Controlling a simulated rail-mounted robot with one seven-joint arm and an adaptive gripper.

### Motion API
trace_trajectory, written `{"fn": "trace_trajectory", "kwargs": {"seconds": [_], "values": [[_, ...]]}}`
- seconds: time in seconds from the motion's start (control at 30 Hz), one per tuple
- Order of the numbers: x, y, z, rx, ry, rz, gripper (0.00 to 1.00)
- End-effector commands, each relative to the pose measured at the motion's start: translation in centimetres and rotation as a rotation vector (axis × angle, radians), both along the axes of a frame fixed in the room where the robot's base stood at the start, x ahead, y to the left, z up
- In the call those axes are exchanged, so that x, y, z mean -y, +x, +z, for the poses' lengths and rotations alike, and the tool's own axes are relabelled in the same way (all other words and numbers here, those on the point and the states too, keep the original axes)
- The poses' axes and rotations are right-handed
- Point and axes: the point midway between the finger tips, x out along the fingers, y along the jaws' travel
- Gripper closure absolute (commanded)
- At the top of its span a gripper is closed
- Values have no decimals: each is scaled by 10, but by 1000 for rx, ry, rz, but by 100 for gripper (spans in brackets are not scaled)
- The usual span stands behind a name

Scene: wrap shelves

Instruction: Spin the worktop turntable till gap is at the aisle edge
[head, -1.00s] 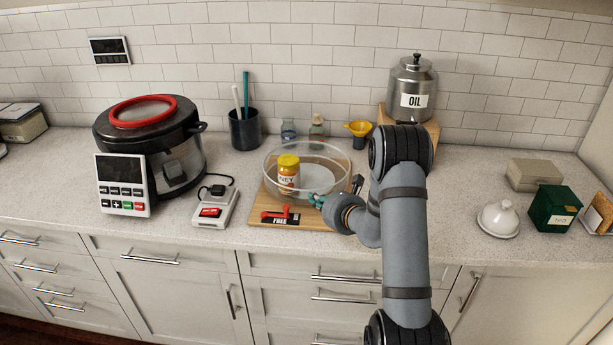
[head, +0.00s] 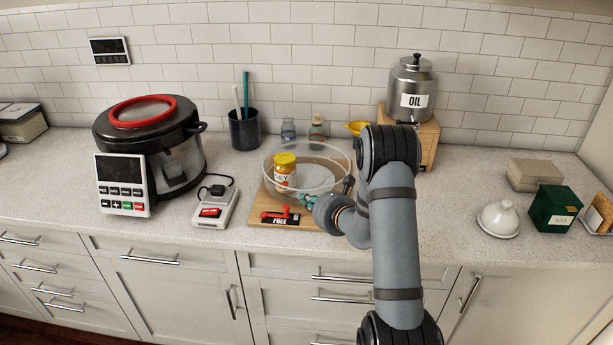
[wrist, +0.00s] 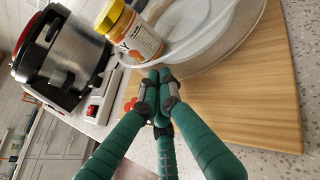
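The turntable is a clear, round, raised-rim tray (head: 335,187) on a wooden board (head: 325,226). A yellow-capped honey jar (head: 285,176) stands on its left part; the jar is also close in the wrist view (wrist: 137,38). A red lever (head: 283,213) with a label that seems to read FREE is at the board's front. My gripper (head: 307,199) is at the front right of the rim. In the wrist view my green fingers (wrist: 160,76) are drawn together at the rim, with nothing visible between them. I cannot make out the gap in the rim.
A black cooker (head: 150,145) and a small switch box (head: 214,207) stand left of the board. Bottles, a utensil cup (head: 245,130) and an oil dispenser (head: 412,90) stand behind. Counter right of my arm is clear up to the white dish (head: 499,218).

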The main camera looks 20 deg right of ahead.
Motion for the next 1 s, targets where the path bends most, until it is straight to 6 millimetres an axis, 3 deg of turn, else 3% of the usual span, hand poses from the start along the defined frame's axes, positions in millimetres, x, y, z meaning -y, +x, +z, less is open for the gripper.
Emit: {"fn": "trace_trajectory", "kwargs": {"seconds": [0.13,0.53,1.0], "values": [[2,-1,4,14,1,-10,100],[-10,-30,1,6,1,-3,100],[-11,-32,8,6,0,-1,100]]}}
